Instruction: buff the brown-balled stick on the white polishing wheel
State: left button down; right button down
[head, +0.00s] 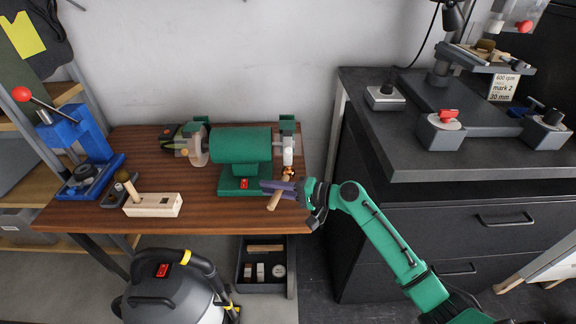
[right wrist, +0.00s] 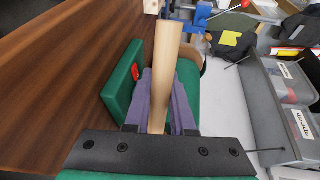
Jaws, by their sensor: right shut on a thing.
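A green bench grinder (head: 240,146) stands on the wooden bench, with the white polishing wheel (head: 288,150) at its right end. My right gripper (head: 272,188), with purple fingers, is shut on a pale wooden stick (head: 274,201) just below that wheel. The stick also shows between the fingers in the right wrist view (right wrist: 165,55). A small orange-brown and dark end (head: 288,173) shows at the wheel's lower edge; I cannot tell whether it touches. Another stick with a brown ball (head: 122,176) stands tilted at the wooden block (head: 153,205). My left gripper is not in view.
A blue press (head: 75,145) with a red-knobbed lever stands at the bench's left. A beige wheel (head: 198,148) is at the grinder's left end. A vacuum (head: 172,298) stands in front of the bench. A dark cabinet (head: 440,200) is at right. The bench front middle is clear.

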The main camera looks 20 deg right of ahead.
aim_at(270, 208)
jog(key=s+p, duration=0.1)
jog(key=s+a+p, duration=0.1)
jog(key=s, duration=0.1)
jog(key=shift+s+r, duration=0.2)
jog(key=shift+s, duration=0.1)
jog(key=shift+s+a+p, duration=0.2)
jog(key=shift+s+p, duration=0.15)
jog(key=shift+s, duration=0.3)
jog(key=shift+s+a+p, duration=0.15)
jog(key=shift+s+p, duration=0.15)
jog(key=shift+s, duration=0.35)
jog(key=shift+f, duration=0.15)
